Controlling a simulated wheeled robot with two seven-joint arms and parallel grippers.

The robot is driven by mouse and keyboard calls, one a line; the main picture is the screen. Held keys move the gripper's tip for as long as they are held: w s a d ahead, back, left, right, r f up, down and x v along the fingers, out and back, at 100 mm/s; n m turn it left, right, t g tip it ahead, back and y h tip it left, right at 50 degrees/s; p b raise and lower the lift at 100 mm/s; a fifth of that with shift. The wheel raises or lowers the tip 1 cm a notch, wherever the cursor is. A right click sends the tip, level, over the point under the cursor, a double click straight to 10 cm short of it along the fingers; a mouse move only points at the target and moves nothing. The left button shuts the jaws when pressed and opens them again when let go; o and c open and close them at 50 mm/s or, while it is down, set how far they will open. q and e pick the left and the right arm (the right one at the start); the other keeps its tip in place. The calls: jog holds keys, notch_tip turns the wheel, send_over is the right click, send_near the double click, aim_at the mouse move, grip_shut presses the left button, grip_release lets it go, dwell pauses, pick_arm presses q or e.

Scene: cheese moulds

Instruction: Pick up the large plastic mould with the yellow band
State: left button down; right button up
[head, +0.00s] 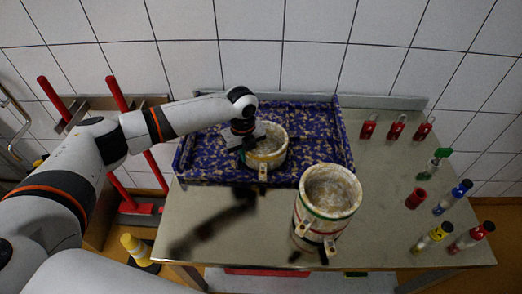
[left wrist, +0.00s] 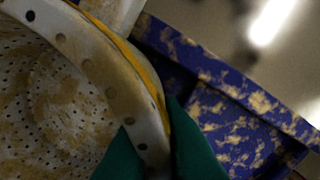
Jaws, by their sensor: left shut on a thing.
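The large plastic mould with the yellow band (head: 267,158) is a round, open, whitish tub with brown stains, at the blue tray in the head view. In the left wrist view the mould (left wrist: 60,100) fills the left side, with small holes in its inside and a yellow band near its rim. My left gripper (head: 241,143) is at the mould's left rim. Its green fingers (left wrist: 148,150) are shut on the mould wall, one on each side. Whether the mould touches the tray floor cannot be told. My right gripper is in neither view.
The blue speckled tray (head: 343,143) lies at the back of the metal table (head: 390,190). A stack of moulds (head: 328,205) stands in front of it. Several small bottles and red-bodied items (head: 415,198) are at the right. The table's front left is clear.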

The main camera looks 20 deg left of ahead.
pick_arm(q)
notch_tip(320, 180, up, 10)
jog(key=shift+r+b, duration=0.1)
jog(key=shift+b, duration=0.75)
